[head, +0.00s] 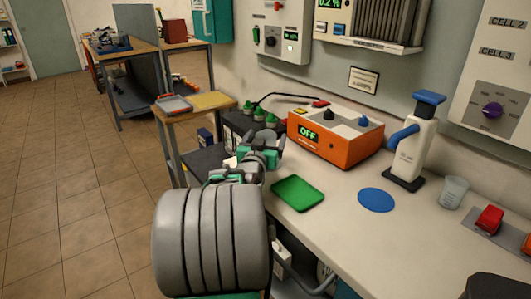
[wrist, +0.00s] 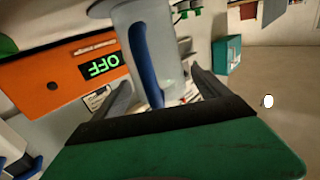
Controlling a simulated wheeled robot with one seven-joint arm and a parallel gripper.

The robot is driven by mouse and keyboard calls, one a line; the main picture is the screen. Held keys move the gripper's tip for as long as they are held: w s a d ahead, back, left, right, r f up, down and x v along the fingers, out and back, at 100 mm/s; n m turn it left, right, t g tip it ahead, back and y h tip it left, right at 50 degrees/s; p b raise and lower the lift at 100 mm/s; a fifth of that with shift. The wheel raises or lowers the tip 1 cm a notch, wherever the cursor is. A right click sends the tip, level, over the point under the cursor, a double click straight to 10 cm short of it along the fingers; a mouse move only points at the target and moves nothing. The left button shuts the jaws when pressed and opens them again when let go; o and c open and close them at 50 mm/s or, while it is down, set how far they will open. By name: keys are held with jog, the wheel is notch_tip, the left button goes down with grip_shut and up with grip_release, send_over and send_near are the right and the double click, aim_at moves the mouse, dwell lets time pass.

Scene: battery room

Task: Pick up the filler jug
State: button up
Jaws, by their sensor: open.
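In the wrist view my gripper (wrist: 160,78) is open. A pale vessel with a blue upright handle (wrist: 175,45) shows between and beyond its fingers. I cannot tell whether this is the same jug, or whether the fingers touch it.
The orange charger (head: 330,145) reads OFF; it also shows upside down in the wrist view (wrist: 60,75). A black battery (head: 238,122) with green caps is beside it. A green tray (head: 298,193), a blue disc (head: 376,200) and a clear beaker (head: 453,192) are on the bench.

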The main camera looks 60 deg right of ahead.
jog(key=shift+a, duration=0.1)
jog(key=c, duration=1.6)
